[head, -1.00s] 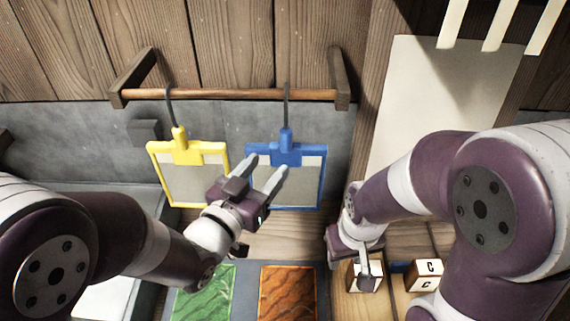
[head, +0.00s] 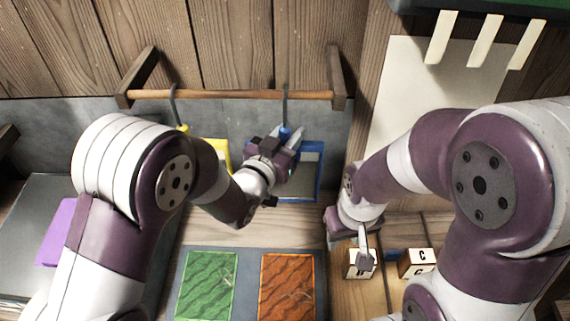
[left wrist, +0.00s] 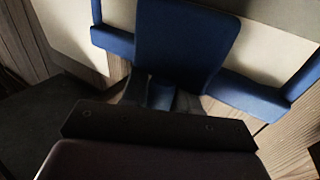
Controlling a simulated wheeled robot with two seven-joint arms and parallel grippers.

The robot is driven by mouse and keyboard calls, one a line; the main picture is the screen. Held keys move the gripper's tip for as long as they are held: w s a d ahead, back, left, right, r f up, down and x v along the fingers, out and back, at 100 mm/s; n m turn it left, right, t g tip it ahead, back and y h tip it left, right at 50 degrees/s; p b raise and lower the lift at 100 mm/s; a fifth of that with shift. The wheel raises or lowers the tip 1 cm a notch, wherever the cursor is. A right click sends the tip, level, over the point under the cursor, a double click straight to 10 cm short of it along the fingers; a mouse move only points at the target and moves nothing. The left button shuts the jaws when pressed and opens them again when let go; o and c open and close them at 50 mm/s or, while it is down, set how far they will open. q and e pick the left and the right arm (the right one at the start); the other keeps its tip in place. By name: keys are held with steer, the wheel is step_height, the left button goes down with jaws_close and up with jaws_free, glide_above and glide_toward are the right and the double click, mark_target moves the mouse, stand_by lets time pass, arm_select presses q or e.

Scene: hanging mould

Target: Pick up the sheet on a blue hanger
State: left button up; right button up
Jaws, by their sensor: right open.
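The blue hanger (head: 318,170) holds a grey sheet (head: 300,182) and hangs by its hook from a wooden rod. My left gripper (head: 284,136) is at the blue clip at the hanger's top, with a finger showing on its right. The left wrist view shows the blue clip (left wrist: 185,45) close in front of the gripper, with part of the pale sheet (left wrist: 268,58) beside it. Whether the fingers press on the clip is not clear. My right gripper (head: 365,258) is open, over a small lettered block.
A yellow hanger (head: 222,153) hangs to the left, partly behind my left arm. The wooden rod (head: 230,95) is fixed between two brackets. Green (head: 207,285) and orange (head: 287,285) patterned panels lie below. Lettered blocks (head: 417,264) stand at the right. A purple piece (head: 57,232) lies at the left.

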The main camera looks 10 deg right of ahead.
arm_select(q)
jaws_close()
